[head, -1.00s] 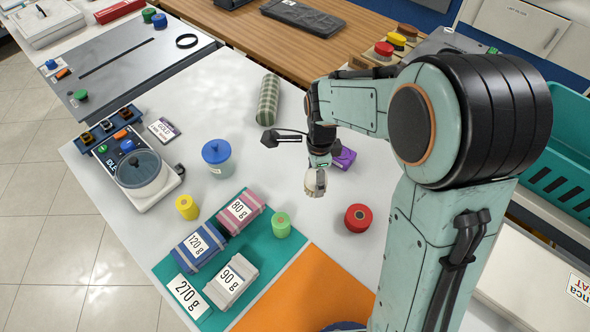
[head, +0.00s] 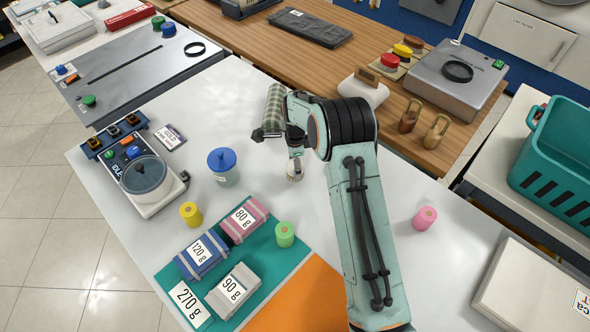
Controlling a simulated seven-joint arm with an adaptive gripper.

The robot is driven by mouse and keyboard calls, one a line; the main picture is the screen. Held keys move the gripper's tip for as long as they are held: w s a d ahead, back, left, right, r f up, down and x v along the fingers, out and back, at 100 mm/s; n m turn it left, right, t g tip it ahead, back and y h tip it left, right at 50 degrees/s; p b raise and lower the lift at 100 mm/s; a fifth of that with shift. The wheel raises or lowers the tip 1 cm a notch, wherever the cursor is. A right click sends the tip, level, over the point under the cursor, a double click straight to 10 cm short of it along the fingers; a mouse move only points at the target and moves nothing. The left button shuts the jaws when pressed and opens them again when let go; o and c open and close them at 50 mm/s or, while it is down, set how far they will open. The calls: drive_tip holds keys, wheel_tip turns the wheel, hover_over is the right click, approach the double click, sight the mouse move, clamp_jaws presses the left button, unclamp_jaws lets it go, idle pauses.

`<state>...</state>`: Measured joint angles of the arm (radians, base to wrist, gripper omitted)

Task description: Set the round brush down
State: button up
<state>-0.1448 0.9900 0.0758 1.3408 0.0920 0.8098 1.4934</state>
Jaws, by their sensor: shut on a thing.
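My gripper (head: 295,158) hangs over the white table (head: 330,232), pointing down. It is shut on the round brush (head: 294,173), whose small cream lower end shows below the fingers. The rest of the brush is hidden by the gripper. I cannot tell whether the brush touches the table or is just above it. The tabletop left of the brush, toward the blue-lidded jar (head: 222,162), is bare.
A green checked roll (head: 273,106) lies close behind my gripper. Wrapped weight bundles (head: 202,253) lie on a teal mat (head: 259,259). A green spool (head: 284,234) stands nearby. A pink spool (head: 425,218) stands right of my arm. My arm covers part of the table.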

drive_tip(key=shift+f, duration=1)
drive_tip(key=shift+f, duration=0.1)
drive_tip(key=o, duration=1.2)
drive_tip(key=shift+c, duration=0.2)
